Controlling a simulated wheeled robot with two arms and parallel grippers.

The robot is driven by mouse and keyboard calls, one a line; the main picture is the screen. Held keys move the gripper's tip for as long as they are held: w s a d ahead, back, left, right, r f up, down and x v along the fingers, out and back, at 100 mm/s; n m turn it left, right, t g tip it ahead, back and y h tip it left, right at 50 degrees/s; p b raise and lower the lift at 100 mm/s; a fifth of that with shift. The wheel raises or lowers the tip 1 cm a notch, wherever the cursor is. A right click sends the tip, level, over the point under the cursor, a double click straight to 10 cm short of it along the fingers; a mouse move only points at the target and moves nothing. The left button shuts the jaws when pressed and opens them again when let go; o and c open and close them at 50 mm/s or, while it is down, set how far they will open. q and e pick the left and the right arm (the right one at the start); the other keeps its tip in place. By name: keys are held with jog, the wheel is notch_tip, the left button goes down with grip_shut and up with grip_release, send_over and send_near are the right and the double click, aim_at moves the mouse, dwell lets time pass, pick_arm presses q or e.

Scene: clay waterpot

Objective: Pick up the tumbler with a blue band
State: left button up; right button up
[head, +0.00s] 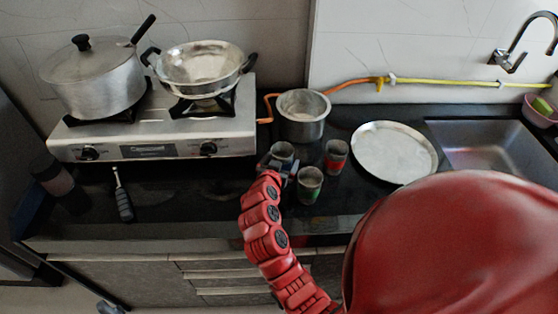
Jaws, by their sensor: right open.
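Three metal tumblers stand on the dark counter. One tumbler (283,149) is at my right gripper (283,165), which is open with its fingers at the tumbler's near side. The gripper hides the lower part of this tumbler, so I cannot make out its band clearly. I cannot tell whether the fingers touch it. The tumbler with a red band (336,157) stands to its right. The tumbler with a green band (311,184) stands nearer the front edge, close to the gripper's right side. My left gripper is not in view.
A metal pot (303,129) stands just behind the tumblers, and a round steel plate (394,152) lies to their right. The stove (160,140) is at the left. A dark-handled utensil (123,200) lies in front of it. A sink (490,150) is at the right.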

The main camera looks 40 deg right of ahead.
jog(key=c, duration=1.3)
